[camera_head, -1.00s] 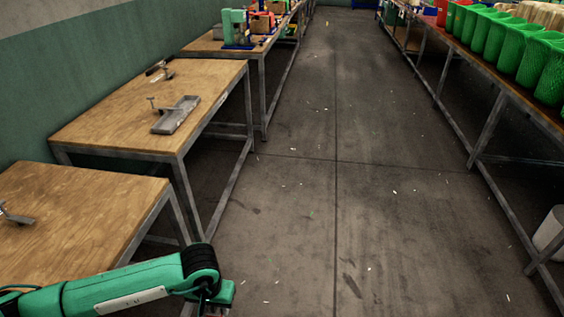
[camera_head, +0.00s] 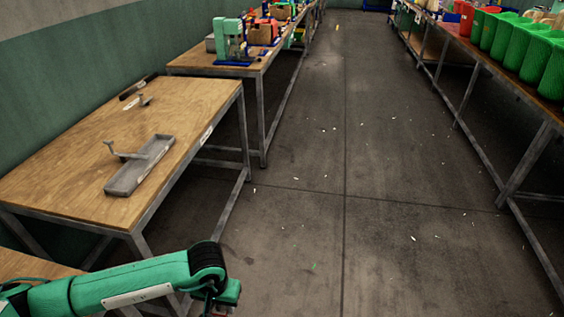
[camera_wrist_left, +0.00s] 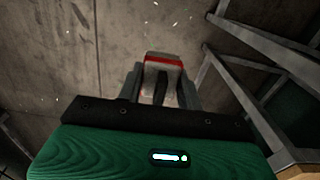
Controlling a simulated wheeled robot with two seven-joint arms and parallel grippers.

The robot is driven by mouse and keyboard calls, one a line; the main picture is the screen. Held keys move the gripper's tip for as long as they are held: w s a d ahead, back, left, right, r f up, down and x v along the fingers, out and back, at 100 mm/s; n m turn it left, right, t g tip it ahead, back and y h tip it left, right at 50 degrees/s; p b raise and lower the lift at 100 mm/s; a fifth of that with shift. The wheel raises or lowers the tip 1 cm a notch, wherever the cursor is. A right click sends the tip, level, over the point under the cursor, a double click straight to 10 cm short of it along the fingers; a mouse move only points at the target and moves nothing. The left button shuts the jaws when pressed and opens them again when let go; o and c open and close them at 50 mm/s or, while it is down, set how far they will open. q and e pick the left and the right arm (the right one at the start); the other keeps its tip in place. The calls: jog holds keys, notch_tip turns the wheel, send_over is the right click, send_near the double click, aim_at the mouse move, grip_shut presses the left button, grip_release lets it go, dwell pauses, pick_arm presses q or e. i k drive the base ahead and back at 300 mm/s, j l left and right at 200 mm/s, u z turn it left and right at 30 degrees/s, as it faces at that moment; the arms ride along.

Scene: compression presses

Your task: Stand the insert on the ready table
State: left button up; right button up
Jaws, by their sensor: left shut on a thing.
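My left gripper (camera_head: 224,298) hangs over the floor at the bottom of the head view, in front of the near tables. In the left wrist view the gripper (camera_wrist_left: 160,92) is shut on a pale grey piece with a red band (camera_wrist_left: 163,62), seemingly the insert. Its lower part is hidden by the gripper and its full shape cannot be told. A wooden table (camera_head: 60,165) with a white label on its edge stands ahead at the left; I cannot read which table is the ready one. My right gripper is out of view.
A grey metal tray (camera_head: 125,180) with a handled metal piece lies on this table, with a small metal piece (camera_head: 145,101) and a dark tool (camera_head: 133,90) behind. A green press (camera_head: 228,40) stands on the farther table.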

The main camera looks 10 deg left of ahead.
aim_at(145, 122)
jog(key=i+u, duration=0.15)
jog(key=i, duration=0.3)
jog(key=i+l+u, duration=0.2)
jog(key=i, duration=0.25)
jog(key=i+l+u, duration=0.15)
jog(key=i, duration=0.3)
